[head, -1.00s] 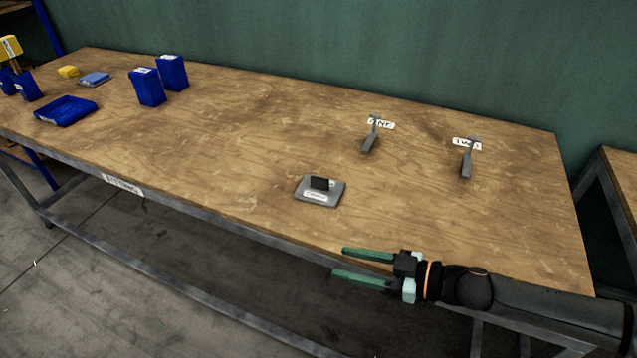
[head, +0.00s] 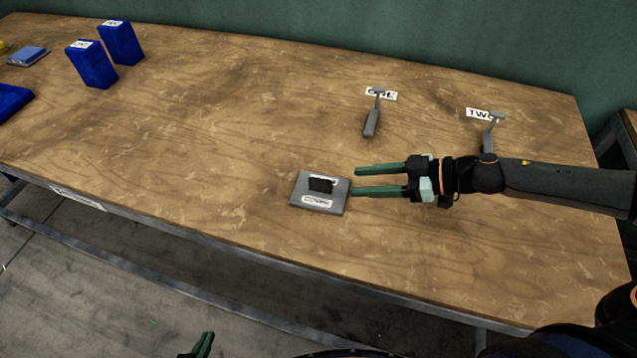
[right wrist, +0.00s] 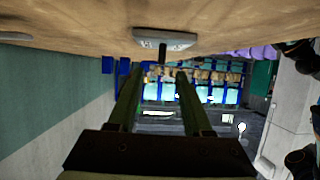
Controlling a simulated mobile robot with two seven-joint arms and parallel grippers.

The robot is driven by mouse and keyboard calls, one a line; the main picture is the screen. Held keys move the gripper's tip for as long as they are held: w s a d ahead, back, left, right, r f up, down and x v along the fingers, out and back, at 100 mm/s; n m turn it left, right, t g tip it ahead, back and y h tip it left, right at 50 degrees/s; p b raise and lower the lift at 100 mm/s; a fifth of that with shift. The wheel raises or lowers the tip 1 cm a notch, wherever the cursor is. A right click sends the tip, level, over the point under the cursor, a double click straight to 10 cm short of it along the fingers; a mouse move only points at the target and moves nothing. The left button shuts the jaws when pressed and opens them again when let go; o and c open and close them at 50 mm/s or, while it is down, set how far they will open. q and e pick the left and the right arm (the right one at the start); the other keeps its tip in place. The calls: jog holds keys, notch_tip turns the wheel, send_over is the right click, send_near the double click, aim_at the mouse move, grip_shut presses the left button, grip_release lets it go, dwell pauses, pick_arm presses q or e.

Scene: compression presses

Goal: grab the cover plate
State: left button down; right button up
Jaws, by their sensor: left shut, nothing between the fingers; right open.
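The cover plate (head: 336,202) is a grey slab with a black block handle and a white label. It lies flat on the wooden table near its front edge. My right gripper (head: 354,181) is open and empty, with its green fingers pointing left at the plate from its right side. In the right wrist view the plate (right wrist: 180,36) shows ahead of the fingertips, its dark handle lined up with the gap between them. My left gripper (head: 203,345) shows only as a green fingertip at the bottom edge, shut and away from the plate.
Two grey levers stand behind, one by the label ONE (head: 371,122) and one by the label TWO (head: 489,135), partly behind my right arm. Blue boxes (head: 92,66) stand at the far left. The table (head: 220,150) between boxes and plate is clear.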

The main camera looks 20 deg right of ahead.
aim_at(326, 182)
jog(key=x, duration=0.4)
jog(key=shift+a, duration=0.15)
jog(key=shift+r+x, duration=0.2)
jog(key=shift+x, duration=1.1)
jog(key=shift+r+x, duration=0.15)
jog(key=shift+x, duration=1.2)
jog(key=shift+a, duration=0.15)
jog(key=shift+c, duration=0.3)
grip_shut()
jog(key=shift+r, duration=0.1)
